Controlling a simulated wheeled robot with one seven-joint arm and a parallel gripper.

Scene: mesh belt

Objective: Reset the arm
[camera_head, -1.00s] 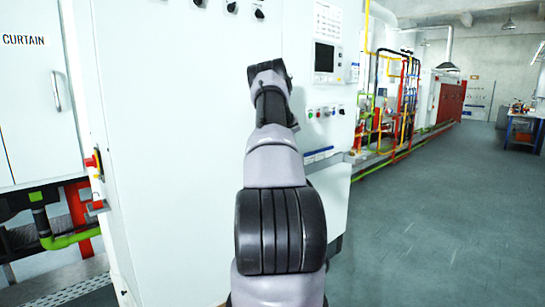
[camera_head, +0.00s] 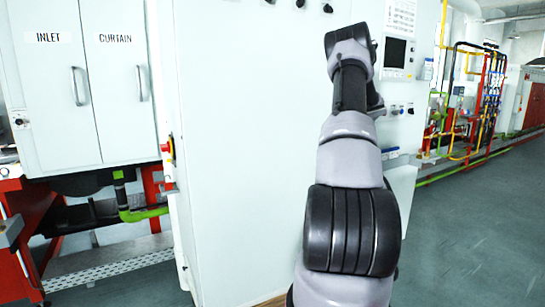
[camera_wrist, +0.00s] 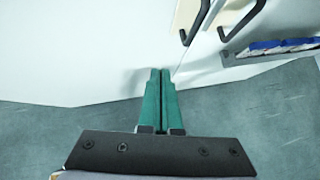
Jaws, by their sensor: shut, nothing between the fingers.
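My gripper (camera_wrist: 160,100) shows in the wrist view with its two green fingers together and nothing between them. It points toward the lower part of a white cabinet (camera_wrist: 75,50), with the grey-green floor (camera_wrist: 285,110) below. In the head view my arm rises in front of the white control cabinet (camera_head: 240,150), its upper part bent near the cabinet's screen. The gripper itself is hidden behind the arm in the head view. I cannot tell whether the fingers touch the cabinet.
Cabinet handles (camera_wrist: 243,20) and a small shelf with blue and white items (camera_wrist: 280,47) are close at the right of the wrist view. Left stand doors marked INLET and CURTAIN (camera_head: 118,90), with a red frame below. Pipes (camera_head: 470,100) line the right; open floor (camera_head: 470,220) lies there.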

